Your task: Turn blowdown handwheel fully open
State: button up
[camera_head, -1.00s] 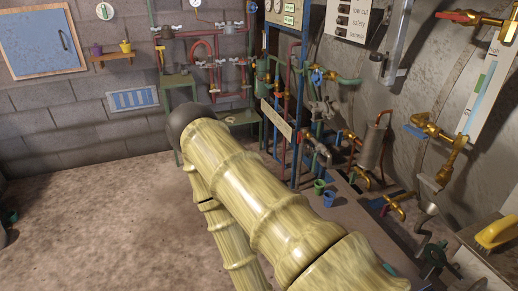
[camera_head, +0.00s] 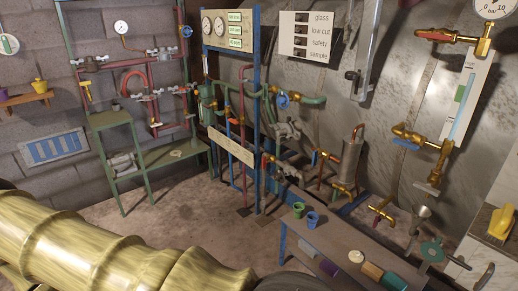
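No label reading blowdown can be made out, so I cannot tell which wheel is the blowdown handwheel. A blue handwheel (camera_head: 283,99) sits on green pipework right of the blue frame. Another small blue handle (camera_head: 314,158) is on the pipes below it. A dark green wheel-like fitting (camera_head: 432,252) with a crank shows at the lower right, below a grey funnel. My arm, yellow and bamboo-like, crosses the lower left. My gripper is not in view, and nothing is seen touching the valves.
A low bench (camera_head: 325,240) with green and blue cups (camera_head: 313,220) stands in the foreground. A metal cylinder (camera_head: 351,160) and brass taps (camera_head: 380,212) are behind it. A green stand (camera_head: 112,120) is at left. Bare floor (camera_head: 150,220) lies between my arm and the pipework.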

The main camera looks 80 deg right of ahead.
aim_at(277, 177)
jog(key=z, duration=0.35)
jog(key=i, duration=0.75)
jog(key=z, duration=1.25)
jog(key=i, duration=0.4)
jog(key=z, duration=0.4)
